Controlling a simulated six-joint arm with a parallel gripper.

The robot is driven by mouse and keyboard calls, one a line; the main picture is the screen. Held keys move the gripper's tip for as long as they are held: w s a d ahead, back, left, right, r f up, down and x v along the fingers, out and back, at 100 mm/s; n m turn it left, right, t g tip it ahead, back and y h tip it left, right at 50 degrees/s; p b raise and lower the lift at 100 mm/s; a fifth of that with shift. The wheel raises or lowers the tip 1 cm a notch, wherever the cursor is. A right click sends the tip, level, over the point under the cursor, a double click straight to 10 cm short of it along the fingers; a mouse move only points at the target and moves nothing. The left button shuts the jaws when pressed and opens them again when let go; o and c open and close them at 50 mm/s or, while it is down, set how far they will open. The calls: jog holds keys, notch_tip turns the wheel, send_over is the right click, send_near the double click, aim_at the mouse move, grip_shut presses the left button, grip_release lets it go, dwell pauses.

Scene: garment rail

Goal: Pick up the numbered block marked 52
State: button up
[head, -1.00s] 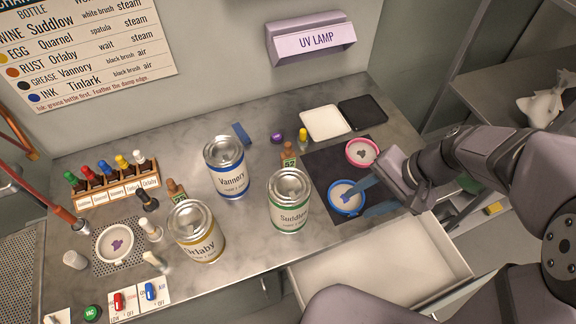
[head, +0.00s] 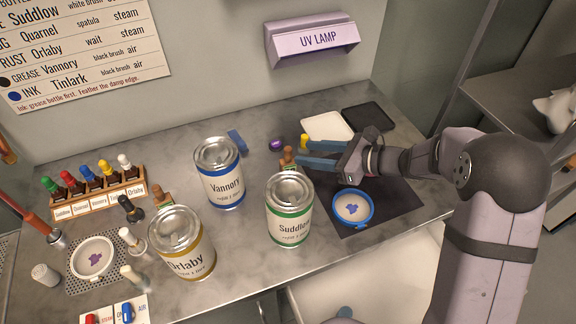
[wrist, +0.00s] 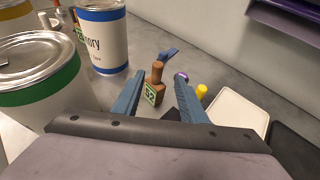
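The block marked 52 (head: 288,160) is a brown wooden piece with a knob on top and a green number label. It stands upright on the counter behind the green-banded Suddlow can (head: 290,213), which partly hides it. In the wrist view the block (wrist: 156,87) shows between and ahead of my two blue fingers, its label facing me. My gripper (head: 303,154) is open, with its fingertips pointing left close to the block. I cannot tell whether they touch it. A similar brown block (head: 162,199) stands behind the Orlaby can, its number unreadable.
The Vannory can (head: 220,175) stands left of the 52 block. A yellow bottle (head: 304,141) and a purple item (head: 276,144) are close behind it. A blue-rimmed dish (head: 352,208) sits on the dark mat (head: 398,200). A white tray (head: 328,126) lies at the back.

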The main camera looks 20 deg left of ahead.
aim_at(291, 150)
jog(key=p+x, duration=0.1)
jog(key=x, duration=0.3)
jog(key=p+x, duration=0.1)
jog(key=x, duration=0.1)
jog(key=shift+s+a+r+p, duration=0.1)
jog(key=shift+s+r+p, duration=0.1)
jog(key=shift+s+p, duration=0.15)
jog(key=shift+w+a+f, duration=0.15)
jog(key=shift+a+f, duration=0.15)
jog(key=shift+a, duration=0.2)
jog(key=shift+c, duration=0.4)
grip_shut()
